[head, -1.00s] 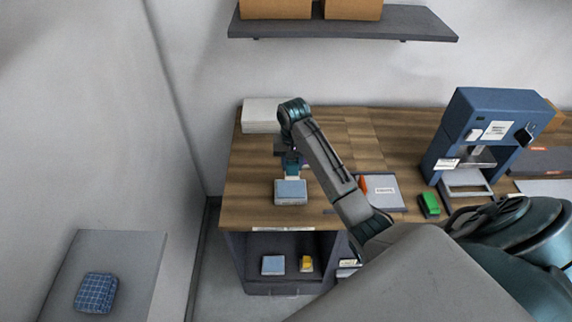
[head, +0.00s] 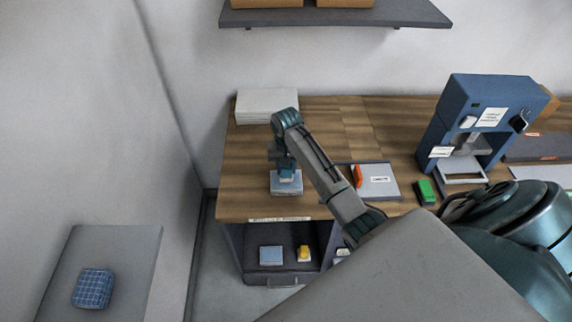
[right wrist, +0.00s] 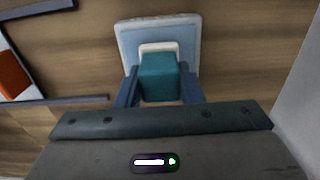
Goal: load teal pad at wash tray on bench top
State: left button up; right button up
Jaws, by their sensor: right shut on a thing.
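My right gripper (head: 286,172) is at the front left of the bench top, pointing down over a light-blue block-like piece with a pale rim (head: 287,188). In the right wrist view the gripper (right wrist: 159,88) is shut on a teal pad (right wrist: 158,76) with a whitish part at its far end. The light-blue piece (right wrist: 140,35) lies just beyond and below it; I cannot tell whether they touch. I cannot read a label that names the wash tray. My left gripper is not in view.
A grey tray (head: 384,188) with an orange piece (head: 357,176) and a green block (head: 427,191) lie to the right. A blue press (head: 488,115) stands beyond. White sheets (head: 266,106) are at the back left. A lower cubby holds a light-blue piece (head: 271,255) and a yellow one (head: 304,253).

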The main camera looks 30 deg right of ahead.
jog(key=shift+f, duration=0.55)
dwell(2.0)
jog(key=shift+r, duration=0.1)
jog(key=shift+r, duration=3.45)
jog(key=shift+s+f, duration=0.1)
